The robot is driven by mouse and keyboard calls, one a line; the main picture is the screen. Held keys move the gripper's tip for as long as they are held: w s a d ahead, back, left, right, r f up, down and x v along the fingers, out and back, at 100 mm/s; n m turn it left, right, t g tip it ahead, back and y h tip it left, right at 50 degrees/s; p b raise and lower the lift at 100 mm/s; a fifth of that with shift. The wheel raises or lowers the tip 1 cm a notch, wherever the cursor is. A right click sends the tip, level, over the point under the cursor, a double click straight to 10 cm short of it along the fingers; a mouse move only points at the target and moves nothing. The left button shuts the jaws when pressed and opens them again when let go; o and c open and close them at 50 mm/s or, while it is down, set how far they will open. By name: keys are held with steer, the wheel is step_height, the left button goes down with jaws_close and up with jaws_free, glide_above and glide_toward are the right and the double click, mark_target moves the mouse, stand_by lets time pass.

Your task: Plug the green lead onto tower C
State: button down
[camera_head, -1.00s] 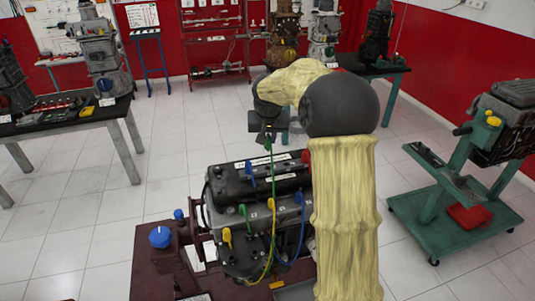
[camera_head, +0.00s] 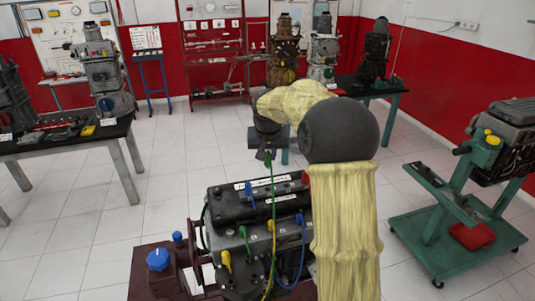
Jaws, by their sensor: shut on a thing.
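The engine (camera_head: 228,205) stands at lower middle, with a dark top cover and a grey side. My gripper (camera_head: 267,156) is above its back part, shut on the green lead's plug (camera_head: 268,162). The green lead (camera_head: 272,192) hangs from the plug down across the engine. Another green plug (camera_head: 243,232) sits on the engine's near side. Yellow plugs (camera_head: 226,262) and (camera_head: 270,225) and blue plugs (camera_head: 249,190) and (camera_head: 299,218) are also on it. Tower letters are too small to read, so I cannot tell which is C. My arm hides the engine's right side.
A dark red stand (camera_head: 150,285) with a blue knob (camera_head: 158,259) is at the engine's left. A green wheeled stand (camera_head: 450,240) is at the right. A table (camera_head: 95,140) with parts is at the left. Tiled floor between them is clear.

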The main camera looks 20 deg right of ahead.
steer(key=shift+s+a+f+b, duration=0.1)
steer(key=shift+s+a+b, duration=0.1)
steer(key=shift+s+b, duration=0.2)
steer(key=s+a+b, duration=0.4)
steer(key=s+a, duration=0.1)
steer(key=s, duration=0.3)
steer(key=s+a+b, duration=0.4)
steer(key=s+a, duration=0.1)
steer(key=s, duration=0.4)
steer(key=shift+a, duration=0.2)
stand_by(0.5)
step_height(320, 180, down, 10)
steer(key=b, duration=0.8)
stand_by(1.2)
steer(key=shift+b, duration=0.35)
steer(key=shift+f+b, duration=2.15)
steer(key=shift+f, duration=0.5)
steer(key=shift+f, duration=0.25)
